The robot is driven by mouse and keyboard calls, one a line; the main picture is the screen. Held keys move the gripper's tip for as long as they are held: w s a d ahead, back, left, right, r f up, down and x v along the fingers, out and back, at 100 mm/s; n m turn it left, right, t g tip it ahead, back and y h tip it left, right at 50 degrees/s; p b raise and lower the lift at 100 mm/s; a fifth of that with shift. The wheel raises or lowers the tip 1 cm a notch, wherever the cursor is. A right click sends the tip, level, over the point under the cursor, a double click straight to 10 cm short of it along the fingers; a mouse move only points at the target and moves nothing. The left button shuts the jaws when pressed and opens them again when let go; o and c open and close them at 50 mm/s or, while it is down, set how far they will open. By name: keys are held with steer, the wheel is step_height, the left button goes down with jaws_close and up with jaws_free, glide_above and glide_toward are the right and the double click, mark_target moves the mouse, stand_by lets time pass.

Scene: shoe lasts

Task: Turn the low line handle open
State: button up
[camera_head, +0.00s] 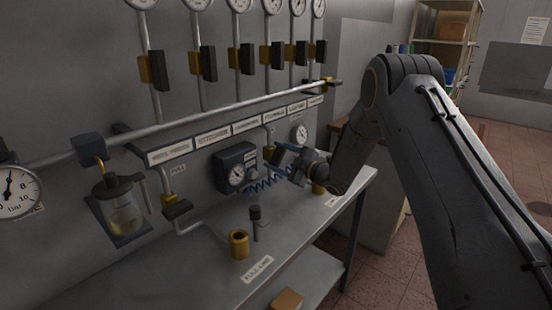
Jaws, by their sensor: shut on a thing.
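My gripper (280,155) reaches in from the right, beside the wall panel and above the bench. It is shut at a small brass valve (268,153) on a short pipe below the label row. The low line handle seems to be between its fingers, but they mostly hide it, so I cannot tell its angle. Another low valve with a black handle (177,210) is on the bent pipe further left, apart from my gripper.
A dark blue gauge box (235,170) and coiled blue hose (268,183) are close to my gripper. A brass cup (239,244) and a black-topped post (255,222) stand on the bench (215,272). Several valves line the wall above a long pipe (215,112).

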mark_target(281, 158)
steer(key=n+b, duration=0.2)
steer(key=shift+f+n+b, duration=0.2)
steer(key=shift+n+b, duration=0.1)
steer(key=shift+b, duration=0.05)
steer(key=shift+r+n+b, duration=0.1)
steer(key=shift+n+b, duration=0.4)
steer(key=shift+n, duration=0.2)
steer(key=o, duration=1.1)
steer(key=shift+c, duration=0.2)
steer(key=b+v, duration=0.1)
steer(key=v, duration=0.6)
steer(key=shift+b, duration=0.4)
steer(key=shift+s+d, duration=0.25)
steer(key=shift+d, duration=0.05)
steer(key=shift+c, duration=0.4)
